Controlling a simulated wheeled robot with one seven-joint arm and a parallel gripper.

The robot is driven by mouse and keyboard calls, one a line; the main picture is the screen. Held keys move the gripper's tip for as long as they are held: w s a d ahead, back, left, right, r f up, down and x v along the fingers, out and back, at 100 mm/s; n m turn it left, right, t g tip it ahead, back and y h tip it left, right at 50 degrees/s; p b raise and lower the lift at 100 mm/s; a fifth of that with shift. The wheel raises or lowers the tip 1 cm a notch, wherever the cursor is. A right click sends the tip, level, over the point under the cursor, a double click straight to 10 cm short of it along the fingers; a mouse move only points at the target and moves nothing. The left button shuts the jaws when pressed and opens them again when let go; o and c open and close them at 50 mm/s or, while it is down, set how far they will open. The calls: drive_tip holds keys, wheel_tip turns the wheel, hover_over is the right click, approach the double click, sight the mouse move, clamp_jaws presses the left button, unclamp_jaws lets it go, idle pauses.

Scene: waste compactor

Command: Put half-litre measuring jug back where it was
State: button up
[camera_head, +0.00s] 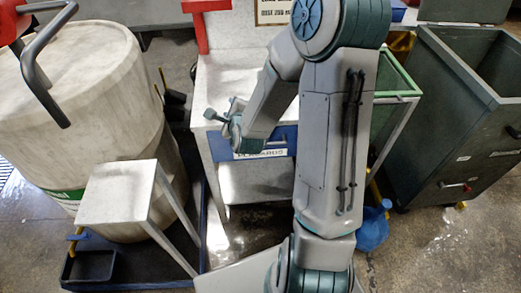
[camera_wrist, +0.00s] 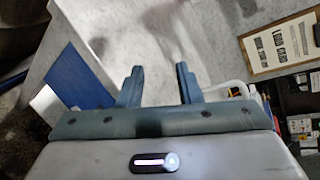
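My gripper (camera_head: 221,110) is over the white worktop (camera_head: 225,85) of the bench with the blue drawer. In the wrist view, the two fingers of my gripper (camera_wrist: 159,84) stand apart with nothing between them. I cannot make out the half-litre measuring jug in either view. My arm hides part of the bench in the head view. A pale curved bar (camera_wrist: 225,92) shows beside the right finger in the wrist view; I cannot tell what it belongs to.
A large pale drum (camera_head: 95,95) and a small white stand (camera_head: 115,190) are on the left. A dark green bin (camera_head: 440,125) stands at the right. A blue container (camera_head: 372,230) is on the floor. A framed sign (camera_wrist: 275,42) is behind the worktop.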

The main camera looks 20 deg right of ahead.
drive_tip(key=s+r+n+g, duration=0.5)
drive_tip(key=s+n, duration=0.7)
drive_tip(key=s, duration=0.1)
drive_tip(key=s+r+n+g, duration=0.5)
drive_tip(key=s+n+g, duration=0.1)
drive_tip(key=s+n, duration=0.6)
drive_tip(key=shift+s+a+r+n+y, duration=0.2)
drive_tip(key=shift+s+a+n+y, duration=0.25)
drive_tip(key=shift+s, duration=0.45)
